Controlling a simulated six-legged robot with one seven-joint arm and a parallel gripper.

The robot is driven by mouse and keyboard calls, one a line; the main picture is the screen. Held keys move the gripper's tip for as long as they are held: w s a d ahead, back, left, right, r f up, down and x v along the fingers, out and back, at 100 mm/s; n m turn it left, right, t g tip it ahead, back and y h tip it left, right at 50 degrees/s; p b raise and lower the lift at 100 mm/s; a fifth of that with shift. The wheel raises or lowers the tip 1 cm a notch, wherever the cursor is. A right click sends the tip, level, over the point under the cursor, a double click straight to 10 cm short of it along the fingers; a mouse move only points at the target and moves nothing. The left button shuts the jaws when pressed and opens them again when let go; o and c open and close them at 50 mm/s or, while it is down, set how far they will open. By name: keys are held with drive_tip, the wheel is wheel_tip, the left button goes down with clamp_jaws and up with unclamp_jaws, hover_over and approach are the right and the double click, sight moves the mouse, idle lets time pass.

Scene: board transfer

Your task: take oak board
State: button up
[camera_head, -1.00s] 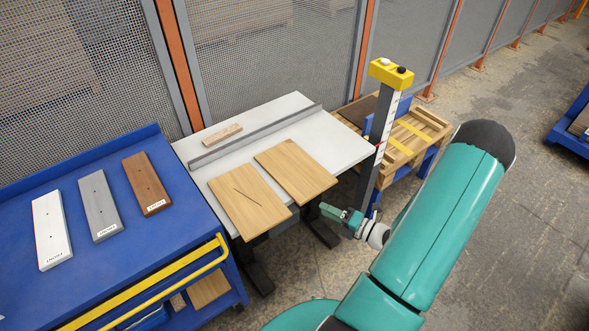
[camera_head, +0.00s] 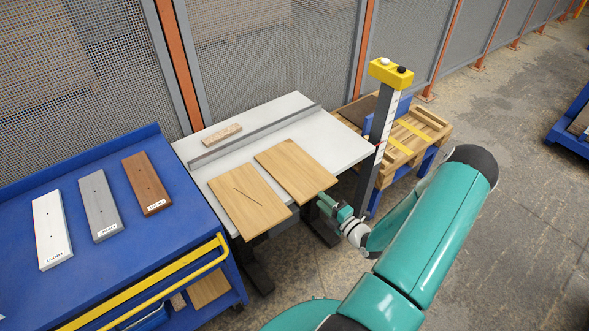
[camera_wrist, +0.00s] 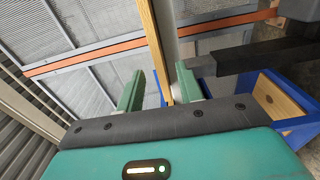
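Two oak-coloured boards lie on a white table (camera_head: 345,140). The left board (camera_head: 235,213) has a dark slanting line on its face; the right board (camera_head: 287,163) looks plain. My gripper (camera_head: 327,203) is at the right board's front right corner, near the table's front edge. In the wrist view my gripper (camera_wrist: 160,88) is open. A thin wooden edge (camera_wrist: 152,35), which looks like the right board's, runs down between the two green fingers. It looks clear of the left finger; contact with the right finger cannot be told.
A grey rail (camera_head: 240,143) crosses the table, with a small wood block (camera_head: 222,134) behind it. A post with a yellow head (camera_head: 391,74) stands at the table's right, before a pallet stack (camera_head: 432,122). A blue cart (camera_head: 120,240) with three sample boards is at left.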

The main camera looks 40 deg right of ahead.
sight(314, 193)
drive_tip(key=w, duration=0.4)
drive_tip(key=shift+w+a, duration=0.3)
drive_tip(key=shift+w, duration=0.1)
clamp_jaws()
drive_tip(key=shift+r, duration=0.1)
drive_tip(key=shift+r, duration=0.1)
